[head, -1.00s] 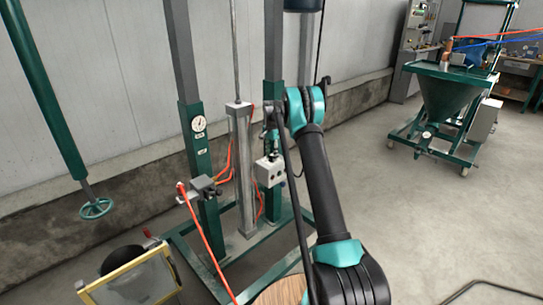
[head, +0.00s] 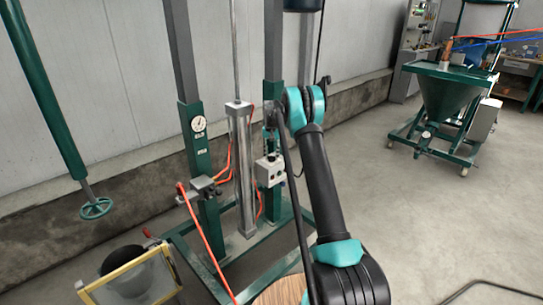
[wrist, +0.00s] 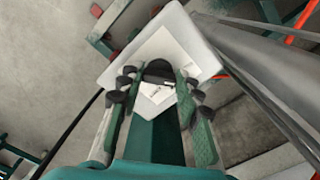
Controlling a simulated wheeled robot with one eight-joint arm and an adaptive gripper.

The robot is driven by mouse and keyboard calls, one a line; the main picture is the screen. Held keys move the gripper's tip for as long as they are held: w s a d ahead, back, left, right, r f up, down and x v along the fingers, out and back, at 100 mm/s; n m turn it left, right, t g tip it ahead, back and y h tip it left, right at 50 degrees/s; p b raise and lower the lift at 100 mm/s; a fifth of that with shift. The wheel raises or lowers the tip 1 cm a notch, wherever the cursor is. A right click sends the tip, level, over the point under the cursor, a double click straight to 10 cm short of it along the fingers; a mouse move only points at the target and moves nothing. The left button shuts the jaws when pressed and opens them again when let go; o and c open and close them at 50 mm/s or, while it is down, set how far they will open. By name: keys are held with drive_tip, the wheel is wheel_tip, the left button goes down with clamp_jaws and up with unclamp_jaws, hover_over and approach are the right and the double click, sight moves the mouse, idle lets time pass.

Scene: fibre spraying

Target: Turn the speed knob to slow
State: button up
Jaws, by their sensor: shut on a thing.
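The speed knob (wrist: 160,69) is a dark round knob on the face of a pale grey control box (wrist: 196,45). In the head view the box (head: 270,175) hangs on the green post right of the grey cylinder. My gripper (wrist: 158,78) has its green fingers on both sides of the knob and is shut on it. In the head view my gripper (head: 271,146) is small and sits right above the box. A small white label (wrist: 157,92) with dark print shows between the fingers. The fingers partly hide the knob, and its pointer setting cannot be read.
A grey cylinder (head: 240,170) and a green post with a gauge (head: 198,125) stand left of the box. Orange hoses (head: 205,240) run nearby. A green handwheel (head: 96,208) is at left. A green hopper cart (head: 450,95) stands at the back right, with open floor before it.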

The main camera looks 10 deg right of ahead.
sight(272, 157)
drive_tip(key=shift+n, duration=1.4)
drive_tip(key=o, duration=1.2)
drive_tip(key=shift+c, duration=0.2)
wheel_tip(272, 157, up, 12)
